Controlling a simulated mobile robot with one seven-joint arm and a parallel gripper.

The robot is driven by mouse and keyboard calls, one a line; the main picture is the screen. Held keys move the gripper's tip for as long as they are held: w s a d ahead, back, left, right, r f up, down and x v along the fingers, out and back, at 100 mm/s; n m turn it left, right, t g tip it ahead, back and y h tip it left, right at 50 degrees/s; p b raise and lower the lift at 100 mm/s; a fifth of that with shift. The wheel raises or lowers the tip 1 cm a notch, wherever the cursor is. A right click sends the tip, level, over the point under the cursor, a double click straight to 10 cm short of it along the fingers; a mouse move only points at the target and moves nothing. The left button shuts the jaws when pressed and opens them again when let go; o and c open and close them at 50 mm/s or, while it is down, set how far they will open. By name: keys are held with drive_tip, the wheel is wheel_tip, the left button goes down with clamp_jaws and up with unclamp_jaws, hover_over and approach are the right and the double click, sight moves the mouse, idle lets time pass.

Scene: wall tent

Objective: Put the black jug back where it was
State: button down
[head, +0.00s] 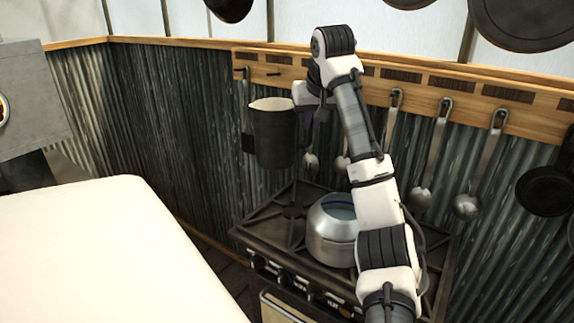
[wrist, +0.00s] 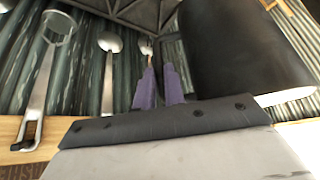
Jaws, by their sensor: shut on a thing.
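The black jug (head: 272,135) is upright in the air above the back left of the stove, its pale rim at the top. My gripper (head: 309,122), with purple fingers, is at the jug's right side and shut on it. In the wrist view the jug (wrist: 240,50) fills the upper right, beside my gripper (wrist: 160,82).
A steel kettle (head: 333,232) stands on the black stove (head: 262,228) below. Ladles (head: 432,160) hang from the wooden rail (head: 450,105) on the corrugated wall. A white surface (head: 100,250) is at left. Pans (head: 525,35) hang above.

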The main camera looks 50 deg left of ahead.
wheel_tip(320, 180, down, 20)
drive_tip(key=shift+p, duration=0.45)
drive_tip(key=shift+r, duration=0.1)
drive_tip(key=c, duration=1.5)
unclamp_jaws()
